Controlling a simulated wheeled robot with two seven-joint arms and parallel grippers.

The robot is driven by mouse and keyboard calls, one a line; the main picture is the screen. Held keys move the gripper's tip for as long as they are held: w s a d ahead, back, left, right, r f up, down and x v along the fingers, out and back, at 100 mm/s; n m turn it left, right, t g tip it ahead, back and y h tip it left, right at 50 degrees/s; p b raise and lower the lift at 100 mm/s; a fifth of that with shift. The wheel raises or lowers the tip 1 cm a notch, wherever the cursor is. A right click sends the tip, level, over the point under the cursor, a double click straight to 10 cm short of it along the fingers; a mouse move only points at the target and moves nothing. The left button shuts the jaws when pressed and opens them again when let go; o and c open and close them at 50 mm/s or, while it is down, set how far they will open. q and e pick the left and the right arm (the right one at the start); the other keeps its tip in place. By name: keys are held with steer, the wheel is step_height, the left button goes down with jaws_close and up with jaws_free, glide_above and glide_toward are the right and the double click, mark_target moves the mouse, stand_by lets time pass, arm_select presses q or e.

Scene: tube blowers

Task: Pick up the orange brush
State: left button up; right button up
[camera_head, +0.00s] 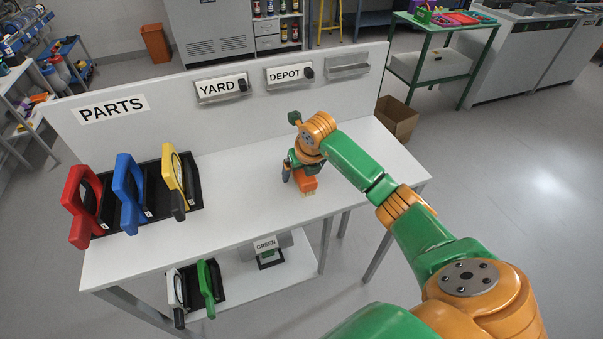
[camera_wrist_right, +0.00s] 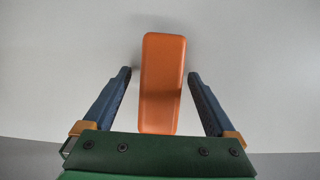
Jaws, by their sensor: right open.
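The orange brush (camera_head: 308,184) lies on the white table top, partly hidden by my right gripper in the head view. In the right wrist view, the orange brush (camera_wrist_right: 162,85) shows as a long rounded orange block. My right gripper (camera_head: 296,172) is low over the table at the brush. In the right wrist view, the two blue fingers of my right gripper (camera_wrist_right: 160,75) are open, one on each side of the brush, with a gap on both sides. My left gripper is not in the head view.
The white table (camera_head: 240,210) has a back panel with PARTS, YARD and DEPOT signs. Red (camera_head: 84,205), blue (camera_head: 128,193) and yellow (camera_head: 175,180) handled tools stand in black holders at the left. A lower shelf (camera_head: 285,280) holds white and green ones. The table's right end is clear.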

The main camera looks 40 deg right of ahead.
steer(key=shift+s, duration=0.15)
steer(key=shift+f, duration=0.25)
